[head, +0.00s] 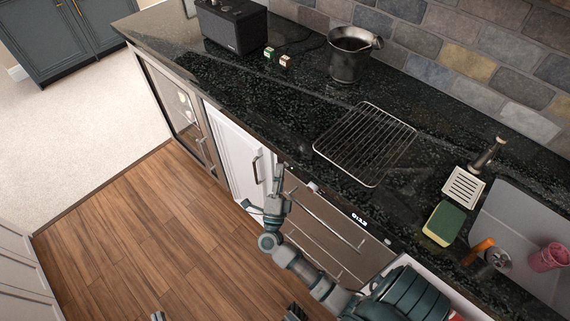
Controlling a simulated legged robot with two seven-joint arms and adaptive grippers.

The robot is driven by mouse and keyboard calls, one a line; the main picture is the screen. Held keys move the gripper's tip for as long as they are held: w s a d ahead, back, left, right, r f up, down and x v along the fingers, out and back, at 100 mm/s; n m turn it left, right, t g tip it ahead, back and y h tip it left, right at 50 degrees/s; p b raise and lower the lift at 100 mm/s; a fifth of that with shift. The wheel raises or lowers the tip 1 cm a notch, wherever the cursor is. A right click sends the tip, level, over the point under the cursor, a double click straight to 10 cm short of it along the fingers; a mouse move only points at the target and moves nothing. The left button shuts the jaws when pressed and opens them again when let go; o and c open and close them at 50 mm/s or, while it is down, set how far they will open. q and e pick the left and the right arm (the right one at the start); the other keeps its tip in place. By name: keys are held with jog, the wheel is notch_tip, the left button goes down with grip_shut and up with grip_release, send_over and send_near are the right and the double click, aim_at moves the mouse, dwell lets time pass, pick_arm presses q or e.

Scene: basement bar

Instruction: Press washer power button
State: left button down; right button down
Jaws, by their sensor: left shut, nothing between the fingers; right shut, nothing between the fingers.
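The washer (335,240) is a built-in silver front under the dark counter, with long bar handles. Its top strip carries a small lit display (360,218). I cannot make out the power button at this size. My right arm comes in from the lower right, and its gripper (279,178) is shut and empty. It is near the left end of the washer's top strip, beside the white cabinet door. I cannot tell whether it touches the washer. Only a small tip of my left gripper (158,316) shows at the bottom edge, far from the washer.
The counter (270,110) holds a wire rack (365,143), a dark metal pitcher (346,60), a black speaker (232,25) and two small cubes. A sink (520,225) with a sponge (443,223) beside it is at right. A white cabinet (232,150) adjoins the washer. The wooden floor at left is clear.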

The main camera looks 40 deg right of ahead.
jog(key=shift+a, duration=0.5)
jog(key=a, duration=0.6)
jog(key=shift+s, duration=0.3)
